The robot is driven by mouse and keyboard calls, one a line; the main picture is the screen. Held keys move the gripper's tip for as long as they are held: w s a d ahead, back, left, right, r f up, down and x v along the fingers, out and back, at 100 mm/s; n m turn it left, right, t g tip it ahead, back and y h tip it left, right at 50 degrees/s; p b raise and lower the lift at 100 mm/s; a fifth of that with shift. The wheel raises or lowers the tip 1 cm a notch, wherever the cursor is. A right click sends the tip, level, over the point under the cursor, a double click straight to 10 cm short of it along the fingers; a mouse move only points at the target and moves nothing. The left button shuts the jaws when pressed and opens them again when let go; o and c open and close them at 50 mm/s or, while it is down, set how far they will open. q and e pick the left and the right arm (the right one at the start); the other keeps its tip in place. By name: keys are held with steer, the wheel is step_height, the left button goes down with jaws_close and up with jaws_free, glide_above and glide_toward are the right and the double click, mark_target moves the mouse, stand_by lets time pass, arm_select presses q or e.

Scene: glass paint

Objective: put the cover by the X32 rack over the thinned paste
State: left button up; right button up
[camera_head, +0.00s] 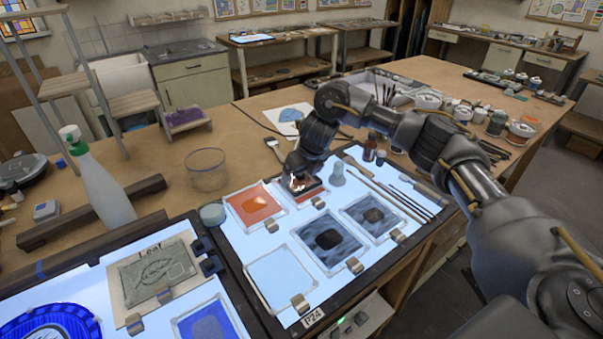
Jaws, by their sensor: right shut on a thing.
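My right gripper (299,184) points down over a small orange-red glass panel (316,193) at the back of the lit table (262,248). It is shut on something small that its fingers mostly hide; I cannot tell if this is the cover. An orange panel (256,204) with a lighter glossy patch lies to its left. Two blue-grey panels, one in the middle (327,241) and one at the right (373,217), each bear a dark patch. I cannot tell which patch is the thinned paste. No X32 label is readable. My left gripper is out of view.
A clear glass bowl (207,170) and a spray bottle (95,180) stand left of the lit table. A pale knobbed piece (338,173) stands right of my gripper, near brushes (408,200) and small bottles (370,147). A clear panel (281,279) lies at the front, near a P24 label (313,317).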

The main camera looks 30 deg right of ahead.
steer(key=shift+f, duration=0.15)
stand_by(0.5)
steer(key=o, duration=0.7)
steer(key=shift+r+p, duration=2.95)
steer(key=shift+r, duration=0.6)
steer(key=shift+f, duration=0.1)
